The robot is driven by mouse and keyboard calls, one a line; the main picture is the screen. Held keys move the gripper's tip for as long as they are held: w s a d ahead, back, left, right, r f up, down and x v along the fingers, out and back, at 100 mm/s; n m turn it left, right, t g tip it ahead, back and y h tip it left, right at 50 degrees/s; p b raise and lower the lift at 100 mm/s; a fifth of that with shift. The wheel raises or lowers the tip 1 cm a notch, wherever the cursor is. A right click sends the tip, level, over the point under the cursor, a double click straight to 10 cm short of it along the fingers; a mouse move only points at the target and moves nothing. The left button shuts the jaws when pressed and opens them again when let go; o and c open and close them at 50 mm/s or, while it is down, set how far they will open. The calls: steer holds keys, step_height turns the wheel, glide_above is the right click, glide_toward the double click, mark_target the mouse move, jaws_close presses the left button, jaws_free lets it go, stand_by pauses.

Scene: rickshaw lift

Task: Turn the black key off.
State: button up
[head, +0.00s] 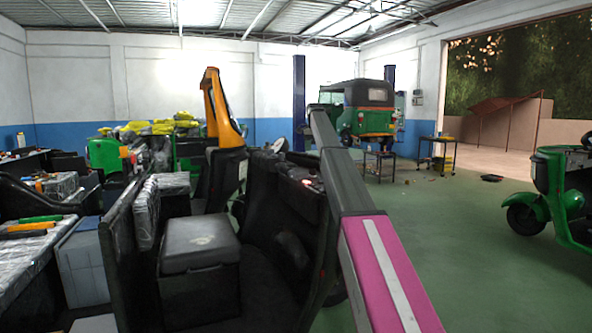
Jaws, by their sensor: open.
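The black key cannot be made out in the head view. A dark dashboard-like panel (299,177) shows at the front of the near black vehicle body, just left of a long grey bar. Small light and red spots show on this panel, too small to identify. My gripper is not visible, so its place relative to the panel cannot be told.
The long grey bar (341,165) with a pink, white-striped end (382,275) crosses the foreground. A black box-like seat (199,243) is left of it. Cluttered benches fill the left. Green floor (465,235) is open at right, before a green three-wheeler (550,180).

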mark_target(312, 172)
steer(key=f, duration=1.1)
steer(key=shift+w+a, duration=0.2)
steer(key=shift+a, duration=0.2)
steer(key=shift+r, duration=0.1)
steer(key=c, duration=0.9)
